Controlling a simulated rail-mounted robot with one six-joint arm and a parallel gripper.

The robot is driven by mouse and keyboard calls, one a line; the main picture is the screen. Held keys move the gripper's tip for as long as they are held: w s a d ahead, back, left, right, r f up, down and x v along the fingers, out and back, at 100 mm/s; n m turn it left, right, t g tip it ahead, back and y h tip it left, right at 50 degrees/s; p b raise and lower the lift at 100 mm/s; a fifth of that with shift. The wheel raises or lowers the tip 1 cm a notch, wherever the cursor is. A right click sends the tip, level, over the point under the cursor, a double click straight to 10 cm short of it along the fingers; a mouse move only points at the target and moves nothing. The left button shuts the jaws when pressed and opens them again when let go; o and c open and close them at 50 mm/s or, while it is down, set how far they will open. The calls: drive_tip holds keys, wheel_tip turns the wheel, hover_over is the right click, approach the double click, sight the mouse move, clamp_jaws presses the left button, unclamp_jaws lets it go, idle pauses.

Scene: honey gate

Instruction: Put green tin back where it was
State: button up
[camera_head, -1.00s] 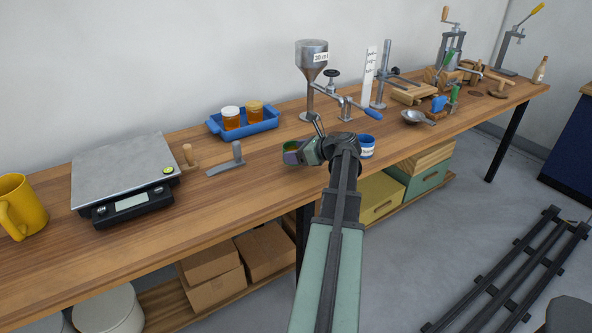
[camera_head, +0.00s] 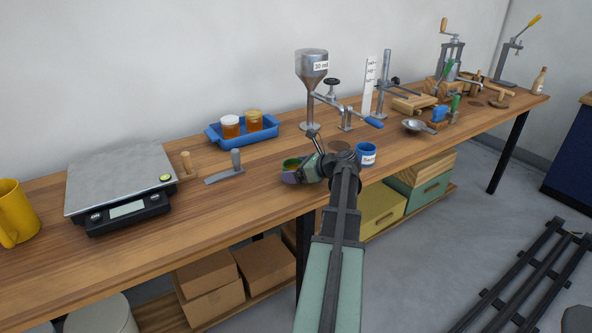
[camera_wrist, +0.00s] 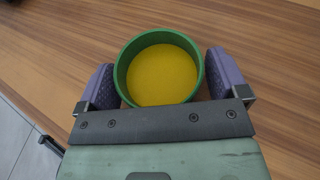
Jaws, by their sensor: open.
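The green tin (camera_wrist: 163,68) stands upright on the wooden bench, open at the top, with a yellow inside. In the head view only part of the tin (camera_head: 291,163) shows, behind my gripper (camera_head: 302,172). In the wrist view my gripper (camera_wrist: 160,85) is open, with its purple-grey fingers on either side of the tin. The fingers are very close to the tin's wall; I cannot tell if they touch it. A dark round patch (camera_head: 340,146) lies on the bench just behind my wrist, between the green tin and a blue tin.
The labelled blue tin (camera_head: 366,155) stands right of my wrist. A blue tray (camera_head: 262,136) with two jars, a scraper (camera_head: 226,174) and a scale (camera_head: 120,185) are to the left. A funnel stand (camera_head: 311,68) rises behind. Bare bench lies left of my gripper.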

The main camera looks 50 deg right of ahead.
drive_tip(key=p+v, duration=0.4)
drive_tip(key=v, duration=0.7)
drive_tip(key=shift+r, duration=0.15)
drive_tip(key=shift+s+d, duration=0.1)
drive_tip(key=shift+s, duration=0.4)
